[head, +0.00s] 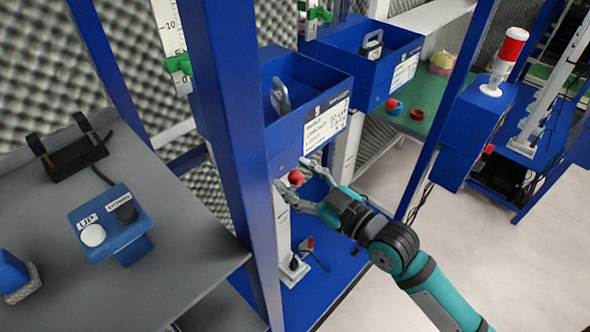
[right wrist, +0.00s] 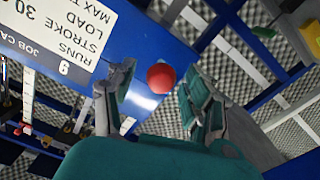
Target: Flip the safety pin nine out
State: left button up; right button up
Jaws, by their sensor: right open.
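The safety pin shows as a red ball knob (head: 296,178) at the lower front of a blue box (head: 290,95) with a white label. In the right wrist view the red knob (right wrist: 161,78) sits between my fingertips, and a "9" shows on the label (right wrist: 65,40) beside it. My right gripper (head: 291,175) is open, with one finger on each side of the knob. It also shows open in the right wrist view (right wrist: 155,80). I cannot tell whether either finger touches the knob. The pin's shaft is hidden. My left gripper is not in view.
A blue post (head: 222,120) stands just left of the box. A grey table (head: 180,220) with a blue button box (head: 110,222) is at the left. A second blue box (head: 365,50) and a red-and-white lamp (head: 505,60) stand beyond. Pale floor is clear at the right.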

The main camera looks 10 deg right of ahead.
jog(key=shift+w+a, duration=0.2)
jog(key=shift+w, duration=0.05)
jog(key=shift+c, duration=0.4)
grip_shut()
